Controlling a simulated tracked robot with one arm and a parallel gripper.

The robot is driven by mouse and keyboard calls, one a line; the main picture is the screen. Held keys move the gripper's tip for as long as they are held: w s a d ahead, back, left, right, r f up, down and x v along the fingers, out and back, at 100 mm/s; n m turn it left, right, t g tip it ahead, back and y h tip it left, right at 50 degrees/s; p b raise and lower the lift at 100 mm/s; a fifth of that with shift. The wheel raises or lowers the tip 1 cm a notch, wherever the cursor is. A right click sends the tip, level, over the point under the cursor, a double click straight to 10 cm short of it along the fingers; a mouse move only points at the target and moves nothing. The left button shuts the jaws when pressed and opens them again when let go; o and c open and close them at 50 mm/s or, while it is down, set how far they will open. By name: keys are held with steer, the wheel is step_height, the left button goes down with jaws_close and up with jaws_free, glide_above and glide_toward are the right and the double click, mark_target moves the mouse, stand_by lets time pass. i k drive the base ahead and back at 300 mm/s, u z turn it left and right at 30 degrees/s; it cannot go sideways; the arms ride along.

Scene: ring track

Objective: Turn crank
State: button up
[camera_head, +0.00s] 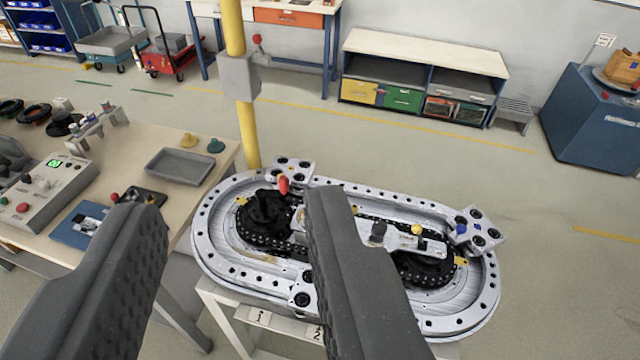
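The oval metal ring track (212,252) stands on a light stand in the middle of the view. A chain runs inside it around two dark sprockets. A red knob (284,185), which looks like the crank handle, stands up near the left sprocket (262,222). My gripper (235,205) is open, with its two dark ribbed fingers wide apart and nothing between them. The right finger overlaps the middle of the track in the picture and hides part of the chain and centre plate. The knob shows between the fingers, farther away, and I see no contact.
A yellow post (247,130) rises just behind the track. A workbench (135,150) on the left holds a control box (45,190), a grey tray (180,166) and small parts. A low cabinet (425,52) and blue box (595,120) stand behind. The floor at right is clear.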

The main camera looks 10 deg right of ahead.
mark_target(267, 215)
steer(key=i, duration=1)
steer(key=z, duration=0.05)
